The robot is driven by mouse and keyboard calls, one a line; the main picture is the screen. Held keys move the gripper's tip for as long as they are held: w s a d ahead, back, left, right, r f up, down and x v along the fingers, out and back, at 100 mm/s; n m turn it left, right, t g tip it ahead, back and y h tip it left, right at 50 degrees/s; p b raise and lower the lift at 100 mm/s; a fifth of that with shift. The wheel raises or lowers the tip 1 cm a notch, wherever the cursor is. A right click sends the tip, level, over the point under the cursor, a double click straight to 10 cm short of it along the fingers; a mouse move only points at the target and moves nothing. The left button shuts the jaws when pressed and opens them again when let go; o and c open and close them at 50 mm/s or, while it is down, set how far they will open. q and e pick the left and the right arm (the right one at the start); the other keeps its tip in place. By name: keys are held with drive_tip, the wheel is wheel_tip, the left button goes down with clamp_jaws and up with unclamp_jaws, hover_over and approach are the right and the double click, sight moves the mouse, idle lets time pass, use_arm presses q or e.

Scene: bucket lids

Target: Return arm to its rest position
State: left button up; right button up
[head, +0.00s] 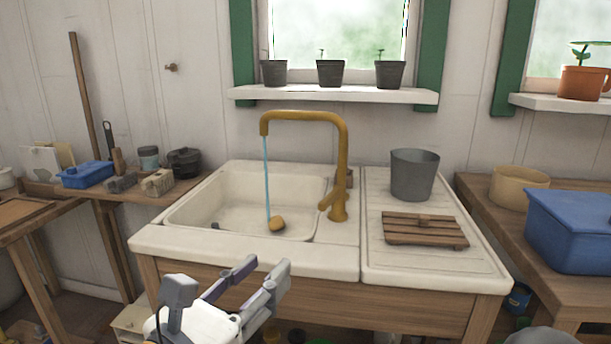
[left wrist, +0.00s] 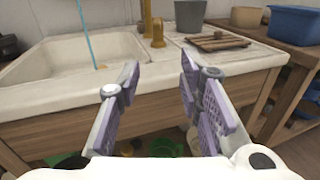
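My left gripper (head: 262,268) is in front of the sink cabinet, below the sink's front edge. In the left wrist view its two fingers (left wrist: 158,88) are apart with nothing between them. It is clear of the sink (head: 240,205) and touches nothing that I can see. A grey bucket (head: 414,175) stands upright and open-topped on the drainboard. A slatted wooden lid (head: 425,230) lies flat in front of it. My right gripper cannot be made out; a grey rounded shape at the lower right edge may be part of my right arm.
A yellow faucet (head: 342,160) runs water into the basin, where a small yellow-brown object (head: 277,224) lies. A blue bin (head: 570,230) and a tan tub (head: 518,187) stand on the right table. A blue box (head: 87,174) and small pots sit on the left shelf.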

use_arm(q)
drive_tip(key=s+d+f+m+g+h+p, duration=0.1)
drive_tip(key=s+d+f+m+g, duration=0.35)
drive_tip(key=s+f, duration=0.2)
drive_tip(key=s+d+f+m+g+p, duration=0.1)
drive_tip(key=s+d+f+m+g, duration=0.3)
drive_tip(key=s+f+m, duration=0.3)
drive_tip(key=s+a+f+m+g+y+p, duration=0.1)
drive_tip(key=s+f+m+g, duration=0.15)
drive_tip(key=s+f, duration=0.3)
drive_tip(key=s+a+f+m+g, duration=0.2)
drive_tip(key=s+f+m, duration=0.15)
drive_tip(key=s, duration=0.25)
drive_tip(key=s+a+f+m+g+y+p, duration=0.1)
drive_tip(key=s+a+f+m+g+y, duration=0.1)
drive_tip(key=s+a+m, duration=0.4)
drive_tip(key=s+a+f+m+g+y+p, duration=0.1)
drive_tip(key=s+a+f+m+g+y, duration=0.2)
drive_tip(key=a, duration=1.2)
drive_tip(key=s+f+m+y, duration=0.1)
drive_tip(key=s+m+y, duration=0.2)
drive_tip(key=s, duration=0.1)
drive_tip(key=shift+s+f, duration=0.15)
drive_tip(key=shift+f, duration=0.2)
use_arm(e)
drive_tip(key=w+r+t, duration=0.2)
drive_tip(key=w+r, duration=0.4)
drive_tip(key=shift+w+d+r, duration=0.15)
drive_tip(key=shift+w+r, duration=0.15)
drive_tip(key=shift+w, duration=0.1)
